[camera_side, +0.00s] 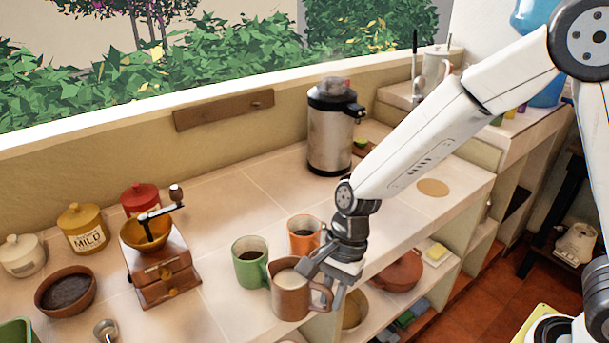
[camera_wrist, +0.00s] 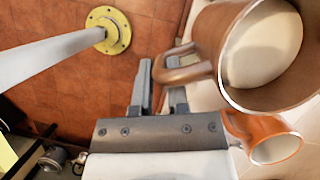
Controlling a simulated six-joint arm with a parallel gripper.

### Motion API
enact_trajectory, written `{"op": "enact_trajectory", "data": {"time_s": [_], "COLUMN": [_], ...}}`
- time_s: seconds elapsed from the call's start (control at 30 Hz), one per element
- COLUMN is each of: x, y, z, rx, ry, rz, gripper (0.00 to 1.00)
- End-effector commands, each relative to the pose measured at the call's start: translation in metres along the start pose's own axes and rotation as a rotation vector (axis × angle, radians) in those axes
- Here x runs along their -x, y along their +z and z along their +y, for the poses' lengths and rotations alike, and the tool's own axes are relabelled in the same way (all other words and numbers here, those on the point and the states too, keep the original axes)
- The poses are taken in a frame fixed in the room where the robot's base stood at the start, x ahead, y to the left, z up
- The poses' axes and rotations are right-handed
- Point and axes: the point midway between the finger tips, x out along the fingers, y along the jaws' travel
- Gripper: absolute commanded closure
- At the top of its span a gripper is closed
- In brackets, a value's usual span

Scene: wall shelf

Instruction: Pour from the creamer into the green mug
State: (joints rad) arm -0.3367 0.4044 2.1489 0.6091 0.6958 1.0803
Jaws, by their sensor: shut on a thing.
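The creamer (camera_side: 289,301) is a brown, mug-shaped vessel with pale liquid inside and a handle on its right. My gripper (camera_side: 328,279) is shut on that handle in the side view. The creamer looks close to upright near the counter's front edge; I cannot tell whether its base touches the counter. In the wrist view the creamer (camera_wrist: 212,40) fills the upper right, its handle at the ends of my gripper's fingers (camera_wrist: 162,85). The green mug (camera_side: 246,274) stands upright just behind and left of the creamer, with dark contents. The creamer overlaps its handle side.
An orange mug (camera_side: 298,246) stands close behind the creamer and also shows in the wrist view (camera_wrist: 235,122). A coffee grinder (camera_side: 160,275), a brown bowl (camera_side: 67,306) and lidded jars stand left. A steel urn (camera_side: 330,140) stands behind. The counter between urn and grinder is clear.

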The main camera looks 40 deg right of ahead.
Motion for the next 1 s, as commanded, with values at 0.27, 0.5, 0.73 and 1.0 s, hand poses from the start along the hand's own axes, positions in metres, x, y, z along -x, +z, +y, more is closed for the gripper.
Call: {"op": "enact_trajectory", "data": {"time_s": [0.27, 0.5, 0.73, 1.0], "x": [-0.010, -0.018, -0.024, -0.030], "y": [0.026, 0.043, 0.058, 0.073], "z": [0.000, -0.003, -0.010, -0.020], "rx": [-0.204, -0.358, -0.477, -0.590], "ry": [-0.077, -0.131, -0.174, -0.217], "rz": [-0.002, -0.002, -0.001, -0.002], "gripper": [1.00, 1.00, 1.00, 1.00]}}
